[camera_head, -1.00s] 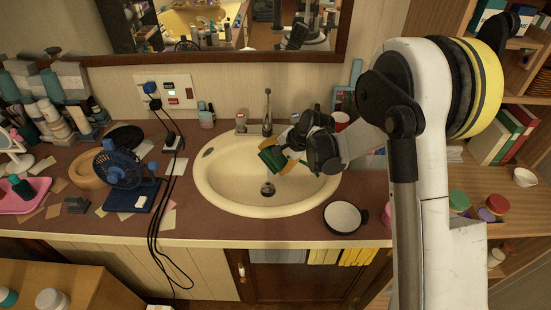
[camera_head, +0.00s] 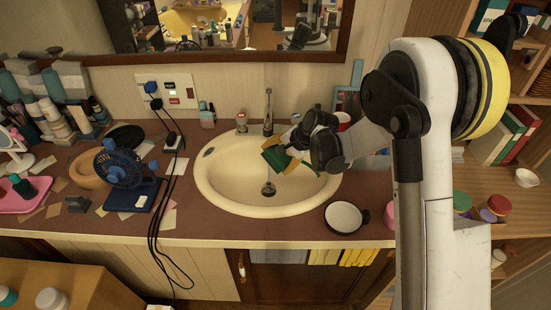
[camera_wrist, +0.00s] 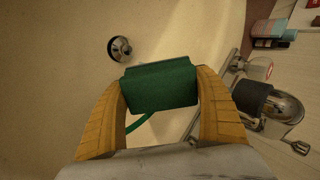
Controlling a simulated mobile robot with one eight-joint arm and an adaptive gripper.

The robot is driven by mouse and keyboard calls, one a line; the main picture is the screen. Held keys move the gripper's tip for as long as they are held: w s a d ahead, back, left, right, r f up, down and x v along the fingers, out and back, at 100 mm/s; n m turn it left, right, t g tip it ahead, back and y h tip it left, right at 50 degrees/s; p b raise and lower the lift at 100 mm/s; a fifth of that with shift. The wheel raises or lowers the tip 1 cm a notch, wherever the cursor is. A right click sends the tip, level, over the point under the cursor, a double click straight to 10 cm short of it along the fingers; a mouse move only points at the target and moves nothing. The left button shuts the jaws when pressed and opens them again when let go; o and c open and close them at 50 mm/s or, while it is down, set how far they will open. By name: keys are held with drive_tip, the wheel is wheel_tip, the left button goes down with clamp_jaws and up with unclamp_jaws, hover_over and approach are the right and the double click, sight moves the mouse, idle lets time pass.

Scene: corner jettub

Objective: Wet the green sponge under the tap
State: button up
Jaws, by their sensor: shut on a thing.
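My gripper (camera_head: 290,157) reaches over the sink from the right. Its yellow fingers are shut on the green sponge (camera_head: 275,158), held above the bowl. In the wrist view the green sponge (camera_wrist: 160,85) sits between both fingers (camera_wrist: 162,100), and a thin green loop hangs beside it. The tap (camera_head: 268,112) stands at the back rim of the cream sink (camera_head: 215,185); the sponge is in front of it and below its top. In the wrist view the tap (camera_wrist: 250,98) is to the right of the sponge. I cannot see any water flowing.
The drain (camera_head: 268,189) lies below the sponge. A round black-rimmed dish (camera_head: 343,217) sits right of the sink. A blue fan (camera_head: 122,165) and cables (camera_head: 165,200) are on the left. A mirror (camera_head: 230,30) hangs behind.

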drive_tip(key=shift+d, duration=0.25)
drive_tip(key=shift+a, duration=0.3)
idle(0.4)
drive_tip(key=shift+s, duration=0.1)
drive_tip(key=s, duration=0.2)
drive_tip(key=s+d+b, duration=0.1)
drive_tip(key=s, duration=0.1)
drive_tip(key=shift+s+d, duration=0.1)
drive_tip(key=shift+s, duration=0.25)
idle(0.9)
drive_tip(key=s+d+r+p, duration=0.1)
drive_tip(key=s+r+p, duration=0.2)
drive_tip(key=s+r, duration=0.2)
drive_tip(key=shift+s+d, duration=0.2)
drive_tip(key=shift+s, duration=0.2)
idle(0.6)
